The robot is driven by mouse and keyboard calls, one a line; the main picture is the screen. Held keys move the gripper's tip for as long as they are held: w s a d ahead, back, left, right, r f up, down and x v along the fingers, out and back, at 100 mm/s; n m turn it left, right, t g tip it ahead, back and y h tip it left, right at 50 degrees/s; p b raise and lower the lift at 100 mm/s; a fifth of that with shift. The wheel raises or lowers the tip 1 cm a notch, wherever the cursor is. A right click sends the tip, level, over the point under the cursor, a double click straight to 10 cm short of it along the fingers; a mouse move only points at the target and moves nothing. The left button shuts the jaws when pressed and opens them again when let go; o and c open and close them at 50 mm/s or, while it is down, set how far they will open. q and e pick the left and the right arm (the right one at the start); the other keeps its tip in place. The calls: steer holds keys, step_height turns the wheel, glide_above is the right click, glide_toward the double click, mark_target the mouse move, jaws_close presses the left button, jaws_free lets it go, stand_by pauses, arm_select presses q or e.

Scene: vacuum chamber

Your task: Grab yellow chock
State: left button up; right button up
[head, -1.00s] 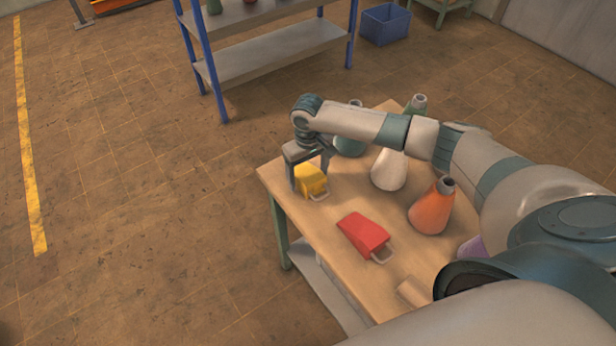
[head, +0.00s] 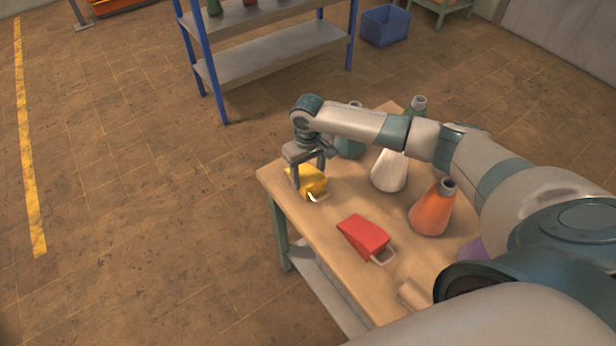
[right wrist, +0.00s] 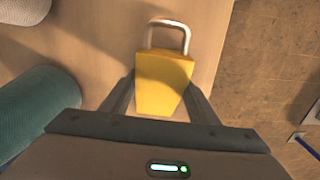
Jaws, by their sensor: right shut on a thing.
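The yellow chock (head: 312,181) is at the far left corner of the wooden table (head: 300,222), with its pale handle toward the near side. My right gripper (head: 309,182) reaches down over it and is shut on it. In the right wrist view the yellow chock (right wrist: 163,85) lies between the two fingers (right wrist: 160,95), its handle pointing away from the palm. I cannot tell whether the chock touches the table. My left gripper is not in view.
A red chock (head: 364,236) lies nearer on the table. An orange flask (head: 432,208), a white flask (head: 389,172) and a teal flask (head: 350,144) stand to the right of the yellow chock. A blue-posted shelf (head: 275,55) and blue bin (head: 385,25) stand beyond the table.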

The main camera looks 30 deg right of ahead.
mark_target(308, 174)
steer(key=shift+w+r+b, duration=0.1)
steer(key=shift+r+b, duration=0.25)
steer(key=shift+r, duration=0.3)
step_height(308, 174, up, 2)
steer(key=shift+r+b, duration=0.25)
steer(key=shift+b, duration=0.3)
steer(key=s+r+b, duration=0.2)
steer(key=s+r, duration=0.5)
steer(key=s, duration=0.4)
steer(key=shift+s+a, duration=0.4)
